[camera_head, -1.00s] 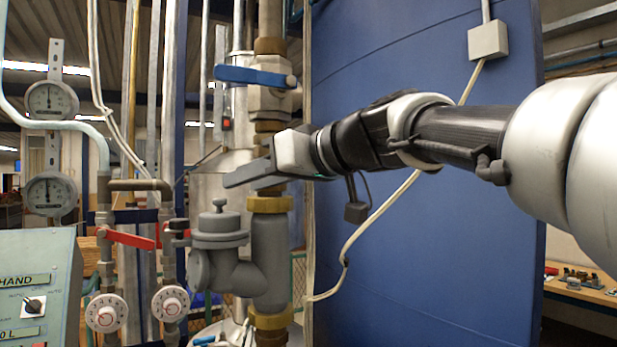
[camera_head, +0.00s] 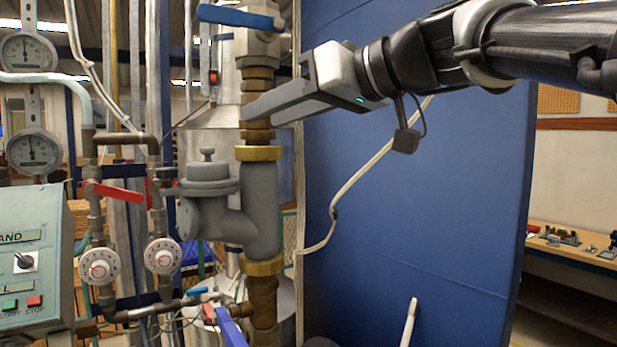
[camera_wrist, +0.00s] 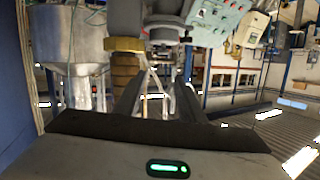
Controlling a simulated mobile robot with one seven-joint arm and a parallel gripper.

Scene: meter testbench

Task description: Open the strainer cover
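The strainer (camera_head: 262,215) is a grey angled body on the vertical pipe, between two brass collars. Its cover (camera_head: 205,188) is a round grey disc on the left branch, with a small knob (camera_head: 207,155) on top, and it sits on the body. My gripper (camera_head: 255,110) is above and to the right of the cover, by the brown pipe in the picture, not touching the cover. In the wrist view my gripper (camera_wrist: 160,100) has two fingers apart with nothing seen between them. Grey strainer body (camera_wrist: 127,18) shows beyond at the top there, beside a brass collar (camera_wrist: 124,44).
A blue-handled valve (camera_head: 240,17) is on the pipe above my gripper. Red-handled valves (camera_head: 112,192) and white dials (camera_head: 98,266) stand left, with a control panel (camera_head: 30,260) at far left. A large blue panel (camera_head: 430,220) stands behind my arm. A white cable hangs in front of it.

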